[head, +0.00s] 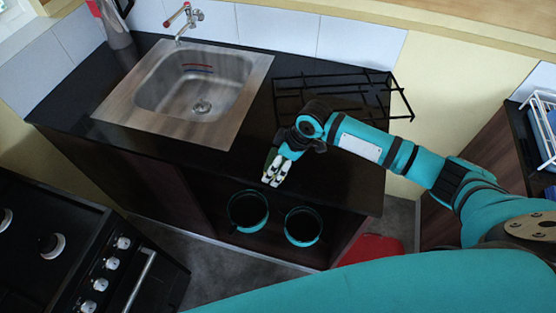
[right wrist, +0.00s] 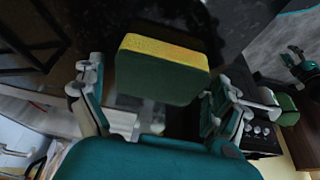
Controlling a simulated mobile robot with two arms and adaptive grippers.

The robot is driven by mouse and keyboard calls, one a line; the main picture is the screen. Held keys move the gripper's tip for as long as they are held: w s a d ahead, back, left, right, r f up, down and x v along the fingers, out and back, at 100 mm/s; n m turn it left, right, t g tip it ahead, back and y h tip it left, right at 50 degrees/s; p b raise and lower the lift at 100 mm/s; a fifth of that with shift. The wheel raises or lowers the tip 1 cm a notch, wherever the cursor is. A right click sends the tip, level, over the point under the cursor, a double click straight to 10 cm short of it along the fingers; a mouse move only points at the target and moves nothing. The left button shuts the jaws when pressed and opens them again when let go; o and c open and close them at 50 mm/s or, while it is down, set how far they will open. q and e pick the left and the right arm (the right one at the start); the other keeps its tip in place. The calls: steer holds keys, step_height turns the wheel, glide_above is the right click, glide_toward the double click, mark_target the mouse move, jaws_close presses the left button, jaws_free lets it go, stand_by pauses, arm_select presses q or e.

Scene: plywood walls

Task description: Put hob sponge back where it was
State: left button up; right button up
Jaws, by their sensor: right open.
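The sponge (right wrist: 165,68), yellow on one face and dark green on the other, shows in the right wrist view between the fingers of my right gripper (right wrist: 152,80). A gap shows at its left side, and the right finger is close to its right side. In the head view my right gripper (head: 276,172) is open over the front edge of the black counter (head: 230,163), and only a dark green sliver of the sponge (head: 270,156) shows beside it. I cannot tell whether the sponge touches the counter. A small teal arm at the right wrist view's edge seems to be my left.
A steel sink (head: 205,85) with a tap is set in the counter at left. A black metal rack (head: 340,95) lies behind my right arm. Two teal-rimmed pots (head: 248,210) (head: 303,226) stand below the counter front. A black stove (head: 75,250) is at lower left.

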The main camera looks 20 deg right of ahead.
steer(key=shift+d+r, duration=0.15)
steer(key=shift+r, duration=0.25)
steer(key=b+v, duration=0.2)
steer(key=v, duration=0.9)
steer(key=shift+s+r, duration=0.1)
steer(key=shift+s, duration=0.05)
